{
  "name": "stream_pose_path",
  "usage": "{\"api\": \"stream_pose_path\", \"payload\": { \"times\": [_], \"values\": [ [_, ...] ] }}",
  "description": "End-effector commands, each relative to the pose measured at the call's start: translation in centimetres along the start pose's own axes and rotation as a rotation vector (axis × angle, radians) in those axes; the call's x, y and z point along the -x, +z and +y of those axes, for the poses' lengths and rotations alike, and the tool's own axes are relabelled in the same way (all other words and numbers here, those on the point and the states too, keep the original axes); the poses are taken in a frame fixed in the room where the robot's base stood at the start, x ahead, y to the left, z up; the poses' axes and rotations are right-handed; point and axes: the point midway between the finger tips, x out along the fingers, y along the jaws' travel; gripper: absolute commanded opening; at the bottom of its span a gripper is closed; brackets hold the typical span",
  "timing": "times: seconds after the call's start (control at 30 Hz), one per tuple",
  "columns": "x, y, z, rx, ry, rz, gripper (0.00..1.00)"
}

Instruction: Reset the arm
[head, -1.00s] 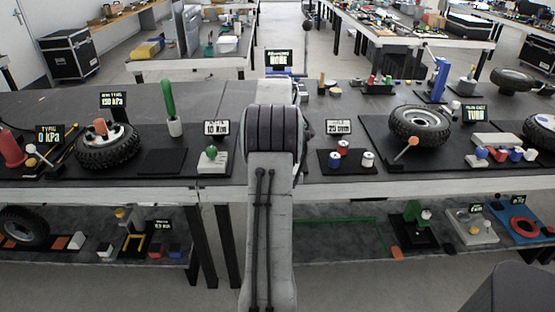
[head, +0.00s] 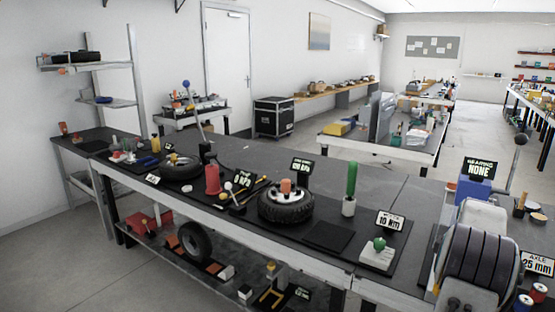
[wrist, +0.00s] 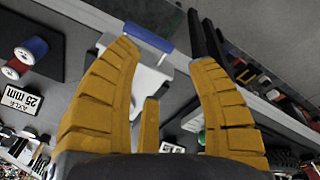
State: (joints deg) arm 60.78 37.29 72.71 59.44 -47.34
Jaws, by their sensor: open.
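My arm (head: 480,262) shows at the lower right of the head view, over the long dark workbench (head: 335,195). Its gripper end is not seen there. In the wrist view my gripper (wrist: 163,55) has two yellow ribbed fingers spread well apart, with a shorter yellow piece between them. Nothing is held between the fingertips. A pale part with a blue bar (wrist: 150,37) shows beyond the fingers; I cannot tell its distance.
Red and blue spools (wrist: 30,50) and an axle sign (wrist: 20,98) show in the wrist view.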

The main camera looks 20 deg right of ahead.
Motion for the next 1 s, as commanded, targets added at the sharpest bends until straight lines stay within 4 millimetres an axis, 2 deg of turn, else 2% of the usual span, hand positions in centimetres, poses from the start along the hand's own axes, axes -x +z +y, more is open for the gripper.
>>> {"api": "stream_pose_path", "payload": {
  "times": [0.1,0.13,0.27,0.47,0.6,0.7,0.8,1.0],
  "values": [
    [-3.3,3.0,-3.3,-0.254,-0.073,-0.087,0.53],
    [-3.8,3.9,-4.2,-0.320,-0.088,-0.112,0.53],
    [-3.6,7.4,-8.5,-0.549,-0.117,-0.191,0.53],
    [0.6,10.2,-17.2,-0.653,-0.122,-0.248,0.53],
    [4.0,12.1,-23.4,-0.574,-0.120,-0.244,0.53],
    [6.3,13.6,-27.3,-0.473,-0.120,-0.224,0.53],
    [8.4,15.2,-30.6,-0.368,-0.119,-0.192,0.53],
    [12.3,17.4,-35.5,-0.148,-0.121,-0.067,0.53]
  ]
}}
